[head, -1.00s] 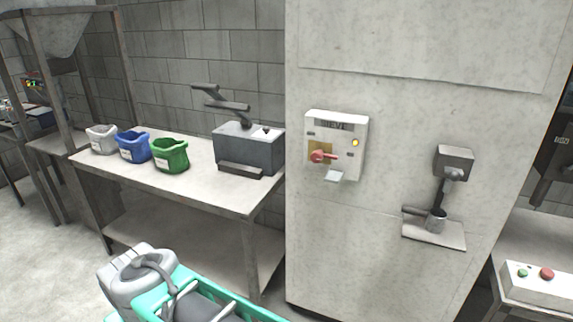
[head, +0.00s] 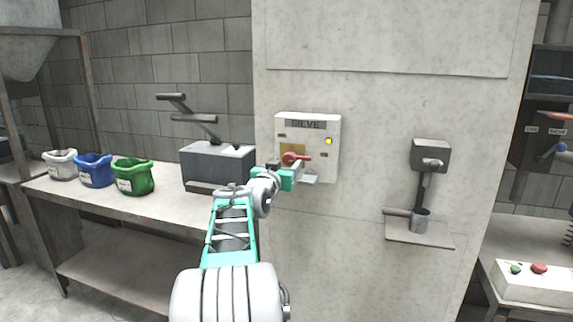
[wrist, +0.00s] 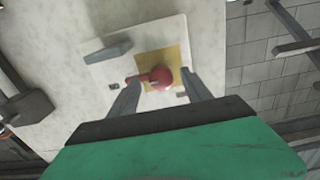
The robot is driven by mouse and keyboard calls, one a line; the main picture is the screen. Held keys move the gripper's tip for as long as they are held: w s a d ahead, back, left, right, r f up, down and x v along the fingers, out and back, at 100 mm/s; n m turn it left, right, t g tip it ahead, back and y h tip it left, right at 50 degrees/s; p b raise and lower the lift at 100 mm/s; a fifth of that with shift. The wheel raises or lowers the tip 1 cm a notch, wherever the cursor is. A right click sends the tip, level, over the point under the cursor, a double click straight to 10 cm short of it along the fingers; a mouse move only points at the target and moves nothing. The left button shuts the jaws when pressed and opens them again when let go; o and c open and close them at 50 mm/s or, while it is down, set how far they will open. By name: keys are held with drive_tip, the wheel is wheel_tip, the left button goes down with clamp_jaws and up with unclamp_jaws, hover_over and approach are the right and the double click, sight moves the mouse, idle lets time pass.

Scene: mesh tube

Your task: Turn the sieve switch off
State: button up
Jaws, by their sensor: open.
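The sieve switch box (head: 332,155) is a white panel on the concrete pillar, with a "SIEVE" label and a lit yellow lamp (head: 328,141). Its red rotary handle (head: 294,158) sits on a yellow plate and points right, level, in the head view. The handle also shows in the wrist view (wrist: 158,78), between the fingers. My gripper (wrist: 163,97) is open, with one finger on each side of the handle. I cannot tell whether the fingers touch it. In the head view my arm partly hides the box's lower left.
A lever device with a metal cup and shelf (head: 420,232) is on the pillar at right. A table (head: 120,212) at left holds white, blue and green bags and a grey press.

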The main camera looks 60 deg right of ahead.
drive_tip(key=shift+w+d, duration=0.15)
drive_tip(key=shift+d, duration=0.55)
drive_tip(key=shift+c, duration=0.5)
clamp_jaws()
